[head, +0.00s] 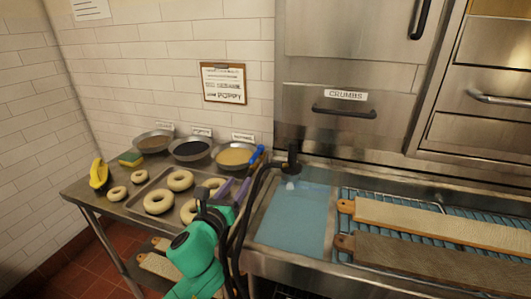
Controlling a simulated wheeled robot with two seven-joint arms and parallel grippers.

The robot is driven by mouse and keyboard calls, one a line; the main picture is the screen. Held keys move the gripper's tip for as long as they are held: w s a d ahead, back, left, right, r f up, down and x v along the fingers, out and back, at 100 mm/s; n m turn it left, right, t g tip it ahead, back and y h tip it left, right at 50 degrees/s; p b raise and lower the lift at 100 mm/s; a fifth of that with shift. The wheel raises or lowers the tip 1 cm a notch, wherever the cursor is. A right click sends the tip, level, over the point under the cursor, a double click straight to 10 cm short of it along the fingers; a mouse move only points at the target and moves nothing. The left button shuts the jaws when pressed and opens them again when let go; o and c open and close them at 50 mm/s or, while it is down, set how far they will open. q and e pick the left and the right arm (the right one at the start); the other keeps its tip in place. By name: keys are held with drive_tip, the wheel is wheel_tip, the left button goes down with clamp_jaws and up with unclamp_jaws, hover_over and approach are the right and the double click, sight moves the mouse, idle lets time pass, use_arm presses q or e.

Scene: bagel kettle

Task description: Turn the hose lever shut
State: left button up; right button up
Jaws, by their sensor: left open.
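A black hose (245,215) loops up beside the sink and ends in a dark nozzle (292,160) over the basin. A small pale patch below the nozzle touches the water; I cannot tell if it is a stream. A blue handle (257,154) slants at the right bowl's edge, close to the hose; I cannot tell if it is the hose lever. My left gripper (234,189), with purple fingers on a green arm, is open over the right end of the bagel tray, left of the hose. It is below the blue handle and apart from it. My right gripper is out of view.
The basin (290,225) holds blue water. Long boards (430,219) lie on a rack to its right. Several bagels sit on a tray (140,208), with three bowls (191,150) behind. A yellow object (99,174) and a sponge (131,158) are at left.

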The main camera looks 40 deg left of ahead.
use_arm(q)
drive_tip(key=p, duration=0.2)
approach(254, 155)
drive_tip(key=shift+x, duration=0.85)
drive_tip(key=x, duration=0.8)
drive_tip(key=shift+w+f, duration=0.1)
drive_tip(key=shift+f, duration=0.3)
clamp_jaws()
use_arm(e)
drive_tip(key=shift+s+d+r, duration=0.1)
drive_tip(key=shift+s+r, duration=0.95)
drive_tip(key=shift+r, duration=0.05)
use_arm(q)
drive_tip(key=shift+f, duration=0.1)
